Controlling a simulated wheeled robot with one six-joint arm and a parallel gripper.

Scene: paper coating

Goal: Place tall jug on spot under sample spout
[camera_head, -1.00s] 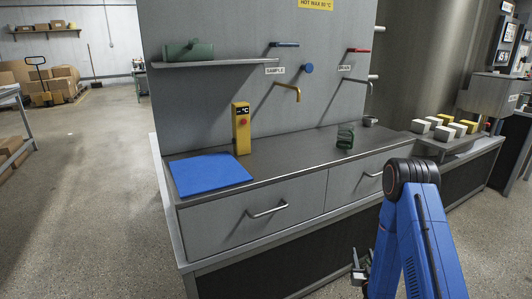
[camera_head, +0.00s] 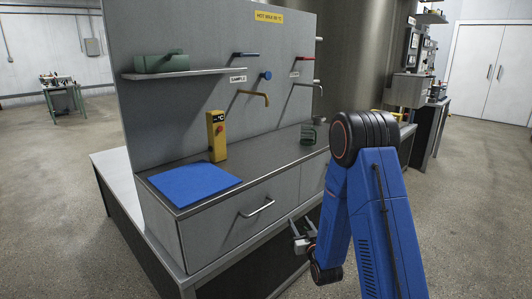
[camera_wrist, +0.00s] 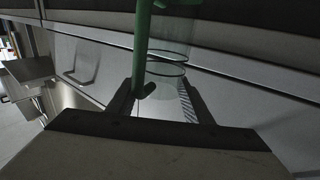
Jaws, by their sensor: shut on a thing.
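In the wrist view, a tall clear jug (camera_wrist: 172,62) with dark rings and a green handle (camera_wrist: 140,50) stands between the two fingers of my gripper (camera_wrist: 160,92). The gripper is shut on it. In the head view my gripper (camera_head: 299,236) is low in front of the drawers, below the counter top, partly behind my arm; the jug cannot be made out there. The yellow sample spout (camera_head: 254,94) juts from the grey panel beside the SAMPLE label (camera_head: 238,79). The bare counter (camera_head: 253,150) lies below it.
A yellow temperature device (camera_head: 217,137) and a blue mat (camera_head: 193,184) are on the counter, left of the spout. A green-tinted jug (camera_head: 308,133) stands to the right, below the silver spout (camera_head: 304,86). A shelf (camera_head: 190,73) holds a green object (camera_head: 160,63).

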